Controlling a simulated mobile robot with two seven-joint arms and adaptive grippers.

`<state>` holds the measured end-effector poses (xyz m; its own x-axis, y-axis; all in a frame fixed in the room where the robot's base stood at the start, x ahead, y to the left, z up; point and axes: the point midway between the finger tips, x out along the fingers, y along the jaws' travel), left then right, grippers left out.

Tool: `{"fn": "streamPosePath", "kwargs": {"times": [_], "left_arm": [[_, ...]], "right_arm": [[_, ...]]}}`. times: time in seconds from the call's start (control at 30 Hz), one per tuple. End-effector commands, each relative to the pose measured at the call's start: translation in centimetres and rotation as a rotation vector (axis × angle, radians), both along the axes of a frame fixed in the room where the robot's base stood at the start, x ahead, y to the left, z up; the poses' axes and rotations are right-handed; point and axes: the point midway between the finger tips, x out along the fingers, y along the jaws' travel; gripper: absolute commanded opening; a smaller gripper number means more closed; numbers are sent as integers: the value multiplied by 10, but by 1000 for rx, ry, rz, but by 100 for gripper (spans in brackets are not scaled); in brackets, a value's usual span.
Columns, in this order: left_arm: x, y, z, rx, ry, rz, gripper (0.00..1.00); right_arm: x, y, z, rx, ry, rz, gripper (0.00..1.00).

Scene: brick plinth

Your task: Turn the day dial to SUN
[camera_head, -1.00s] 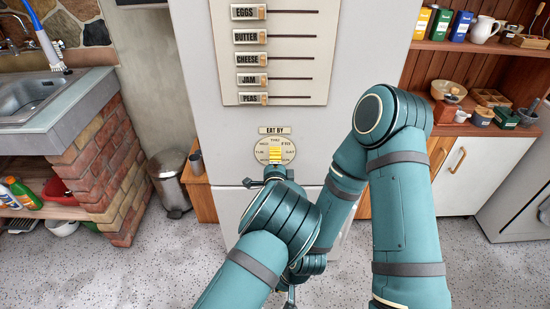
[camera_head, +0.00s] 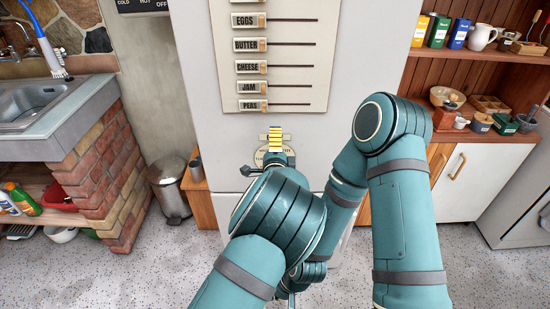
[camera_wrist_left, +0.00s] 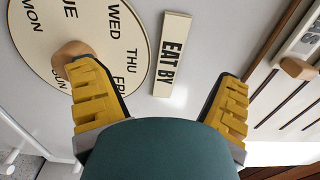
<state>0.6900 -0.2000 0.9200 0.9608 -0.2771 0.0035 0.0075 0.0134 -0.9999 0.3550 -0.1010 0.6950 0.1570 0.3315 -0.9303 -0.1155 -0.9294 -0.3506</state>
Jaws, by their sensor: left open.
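The day dial (camera_head: 261,156) is a cream disc on the pale upright front, mostly covered by my left gripper in the head view. In the left wrist view the dial (camera_wrist_left: 95,25) is large at the upper left, with MON, WED, THU and part of other day names readable. A tan wooden knob (camera_wrist_left: 70,48) is on it. My left gripper (camera_head: 276,139) has yellow fingers and is open. In the wrist view one finger of the gripper (camera_wrist_left: 160,75) is at the knob, the other well to the right. The knob is not between the fingers. My right gripper is hidden.
The EAT BY label (camera_wrist_left: 173,55) lies between the fingers in the wrist view. A panel of food sliders (camera_head: 283,60) is above the dial. A sink with a brick base (camera_head: 95,170) is left, a metal bin (camera_head: 169,190) beside it, wooden shelves (camera_head: 455,75) right.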

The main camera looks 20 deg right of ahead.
Motion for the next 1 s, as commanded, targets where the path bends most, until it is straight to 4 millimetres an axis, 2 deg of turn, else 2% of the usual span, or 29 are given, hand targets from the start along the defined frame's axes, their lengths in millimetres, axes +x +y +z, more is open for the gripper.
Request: {"fn": "streamPosePath", "kwargs": {"times": [0.03, 0.23, 0.57, 0.67, 0.77, 0.87, 1.0], "left_arm": [[1, 0, 13, -5, -11, 0, 65], [1, 0, 24, -2, -6, 0, 65], [1, 1, 23, -1, -1, 1, 65], [3, 11, 15, -17, 29, 15, 65], [7, 38, -8, -61, 110, 51, 65], [6, 82, -46, -144, 244, 115, 65], [-13, 152, -109, -324, 483, 242, 65]], "right_arm": [[0, 0, 0, 0, 0, 0, 0], [0, 0, 0, 0, 0, 0, 0], [0, 0, 0, 0, 0, 0, 0], [0, 0, 0, 0, 0, 0, 0], [0, 0, 0, 0, 0, 0, 0], [0, 0, 0, 0, 0, 0, 0], [0, 0, 0, 0, 0, 0, 0]]}}
